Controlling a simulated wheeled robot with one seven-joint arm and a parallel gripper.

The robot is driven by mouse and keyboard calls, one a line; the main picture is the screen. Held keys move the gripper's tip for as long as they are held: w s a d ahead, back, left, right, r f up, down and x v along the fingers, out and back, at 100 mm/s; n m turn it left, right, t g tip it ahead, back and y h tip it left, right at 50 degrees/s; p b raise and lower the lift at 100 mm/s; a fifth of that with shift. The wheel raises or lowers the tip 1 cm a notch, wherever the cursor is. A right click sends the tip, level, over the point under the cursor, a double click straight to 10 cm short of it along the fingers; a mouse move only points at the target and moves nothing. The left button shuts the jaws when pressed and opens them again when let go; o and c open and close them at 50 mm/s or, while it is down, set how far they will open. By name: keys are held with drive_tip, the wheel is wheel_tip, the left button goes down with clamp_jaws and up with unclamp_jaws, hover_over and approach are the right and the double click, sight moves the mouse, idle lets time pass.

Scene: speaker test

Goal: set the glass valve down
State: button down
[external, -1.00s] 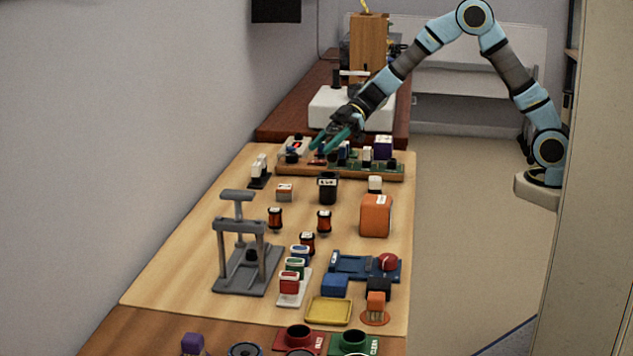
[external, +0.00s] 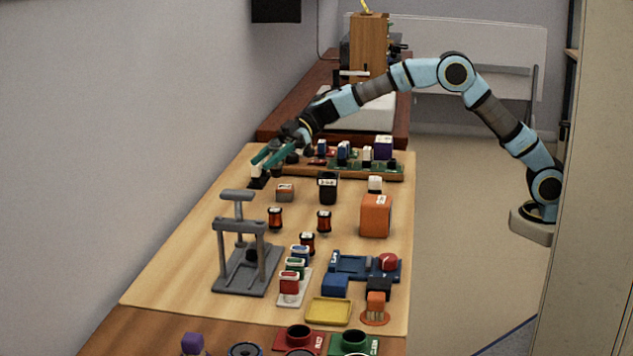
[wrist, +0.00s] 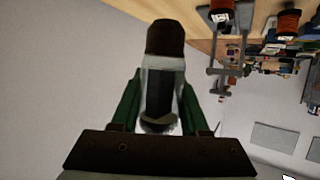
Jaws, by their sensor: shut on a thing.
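In the wrist view the glass valve (wrist: 160,88) is a clear tube with a dark brown end (wrist: 165,37) pointing away from my palm. My gripper (external: 262,164) is shut on it, with a green finger on each side of the glass.
A long board with small parts (external: 340,170) lies just right of my gripper. A grey press frame (external: 245,255) stands at the left. Bare tabletop (external: 215,185) lies left of the stand.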

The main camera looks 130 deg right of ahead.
wheel_tip(320, 180, down, 10)
drive_tip(key=shift+f+b, duration=0.1)
drive_tip(key=shift+b, duration=1.1)
drive_tip(key=shift+c, duration=2.1)
unclamp_jaws()
drive_tip(key=shift+s+d+r, duration=0.1)
drive_tip(key=shift+s+r, duration=0.1)
drive_tip(key=shift+s, duration=0.1)
drive_tip(key=p+v, duration=0.1)
drive_tip(key=v, duration=1)
drive_tip(key=shift+s, duration=0.25)
